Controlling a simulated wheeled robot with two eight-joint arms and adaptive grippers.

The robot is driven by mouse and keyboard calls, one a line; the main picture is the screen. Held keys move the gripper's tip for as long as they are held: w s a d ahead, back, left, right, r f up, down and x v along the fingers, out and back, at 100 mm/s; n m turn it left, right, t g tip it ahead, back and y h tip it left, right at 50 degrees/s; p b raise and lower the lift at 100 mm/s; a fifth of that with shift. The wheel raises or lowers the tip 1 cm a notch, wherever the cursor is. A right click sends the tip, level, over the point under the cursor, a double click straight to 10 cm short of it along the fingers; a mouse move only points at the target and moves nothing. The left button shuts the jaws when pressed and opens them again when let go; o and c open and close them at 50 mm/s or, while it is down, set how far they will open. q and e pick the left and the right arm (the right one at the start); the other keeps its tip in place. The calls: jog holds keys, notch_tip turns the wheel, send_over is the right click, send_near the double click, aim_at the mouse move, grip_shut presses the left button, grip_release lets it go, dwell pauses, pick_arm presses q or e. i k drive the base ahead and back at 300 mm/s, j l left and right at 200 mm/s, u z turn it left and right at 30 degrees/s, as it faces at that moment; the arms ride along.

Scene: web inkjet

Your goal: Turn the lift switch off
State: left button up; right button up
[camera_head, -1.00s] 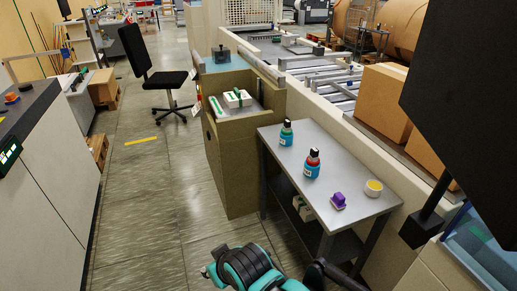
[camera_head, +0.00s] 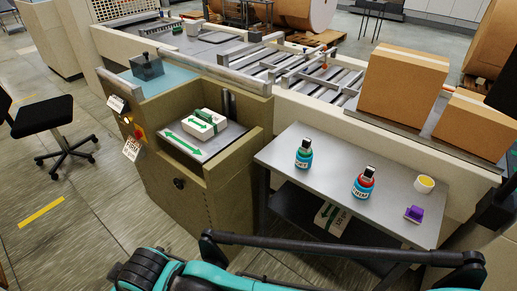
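The lift cabinet (camera_head: 218,182) is an olive-brown box with a recessed platform (camera_head: 180,142) that holds a white pack with green marks (camera_head: 205,124). On its left face are a small red and yellow control (camera_head: 139,132), a white label (camera_head: 116,103) and a hanging white tag (camera_head: 132,148). A dark round knob (camera_head: 179,183) sits lower on the front. I cannot tell which control is the lift switch, nor its setting. A teal and black part of my arm crosses the bottom edge, apart from the cabinet. Neither gripper's fingers show.
A grey side table (camera_head: 290,155) right of the cabinet carries two ink bottles (camera_head: 304,153) (camera_head: 363,183), a yellow-topped cup (camera_head: 424,183) and a purple object (camera_head: 413,214). A black chair (camera_head: 45,120) stands left.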

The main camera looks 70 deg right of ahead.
aim_at(138, 134)
jog(key=z, duration=0.45)
jog(key=i+z, duration=0.1)
jog(key=z, duration=0.35)
jog(key=j+z, duration=0.1)
jog(key=z, duration=0.35)
jog(key=i+j+z, duration=0.1)
jog(key=z, duration=0.35)
jog(key=j+z, duration=0.1)
jog(key=z, duration=1.85)
jog(key=u, duration=1.7)
jog(key=i+j+u, duration=0.15)
jog(key=i+j, duration=0.95)
jog(key=i+l, duration=0.05)
jog(key=i, duration=0.05)
